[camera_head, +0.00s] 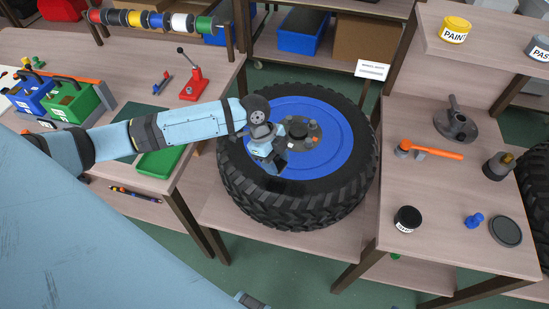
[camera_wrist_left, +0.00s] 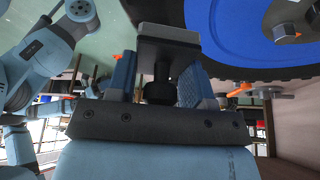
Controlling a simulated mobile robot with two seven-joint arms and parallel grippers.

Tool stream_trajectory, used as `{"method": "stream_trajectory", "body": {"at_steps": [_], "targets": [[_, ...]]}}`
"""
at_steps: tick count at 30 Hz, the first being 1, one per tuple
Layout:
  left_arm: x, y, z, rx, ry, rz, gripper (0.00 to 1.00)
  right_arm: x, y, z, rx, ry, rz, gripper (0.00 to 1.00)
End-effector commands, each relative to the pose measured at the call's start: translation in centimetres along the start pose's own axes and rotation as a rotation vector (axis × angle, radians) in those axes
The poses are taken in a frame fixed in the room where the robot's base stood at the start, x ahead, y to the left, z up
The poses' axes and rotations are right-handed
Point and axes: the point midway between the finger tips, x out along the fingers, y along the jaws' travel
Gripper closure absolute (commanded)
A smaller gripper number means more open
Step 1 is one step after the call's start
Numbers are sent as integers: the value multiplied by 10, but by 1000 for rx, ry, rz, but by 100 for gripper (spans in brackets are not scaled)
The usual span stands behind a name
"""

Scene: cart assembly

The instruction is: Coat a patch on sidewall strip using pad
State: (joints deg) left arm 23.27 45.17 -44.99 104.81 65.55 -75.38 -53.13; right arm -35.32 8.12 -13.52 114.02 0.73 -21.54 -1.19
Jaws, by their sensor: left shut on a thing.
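The tyre (camera_head: 300,210) lies flat with a blue wheel disc (camera_head: 325,120) in its middle. Its black sidewall strip (camera_head: 240,165) rings the disc; I make out no coated patch on it. My left gripper (camera_head: 272,160) is above the disc's near-left edge, next to the sidewall. In the left wrist view the left gripper (camera_wrist_left: 160,85) is shut on the dark knob of a pad (camera_wrist_left: 168,48), which has a pale grey block at its far end. The arm and gripper mostly hide the pad in the head view; contact with the sidewall cannot be told. My right gripper is not seen.
The right table holds a black-lidded jar (camera_head: 407,219), an orange-handled tool (camera_head: 437,150), a blue knob-like part (camera_head: 474,220) and a dark round lid (camera_head: 506,231). A yellow paint can (camera_head: 455,30) stands on the shelf above. The left bench has a red press (camera_head: 194,84) and a green tray (camera_head: 158,162).

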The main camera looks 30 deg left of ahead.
Motion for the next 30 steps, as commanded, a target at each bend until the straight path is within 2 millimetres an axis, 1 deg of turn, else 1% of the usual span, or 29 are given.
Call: {"method": "stream_trajectory", "body": {"at_steps": [1,3,9,25,28,30], "targets": [[-8,0,-5,0,1,-1,72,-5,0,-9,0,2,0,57],[-13,0,-9,-2,1,-2,72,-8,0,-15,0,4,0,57],[-19,1,-14,-6,1,-3,72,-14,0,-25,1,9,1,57],[-18,1,-14,-8,1,-4,72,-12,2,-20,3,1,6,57],[-16,3,-16,-42,3,-16,72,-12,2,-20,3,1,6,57],[-12,7,-18,-109,4,-42,72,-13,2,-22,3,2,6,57]]}}
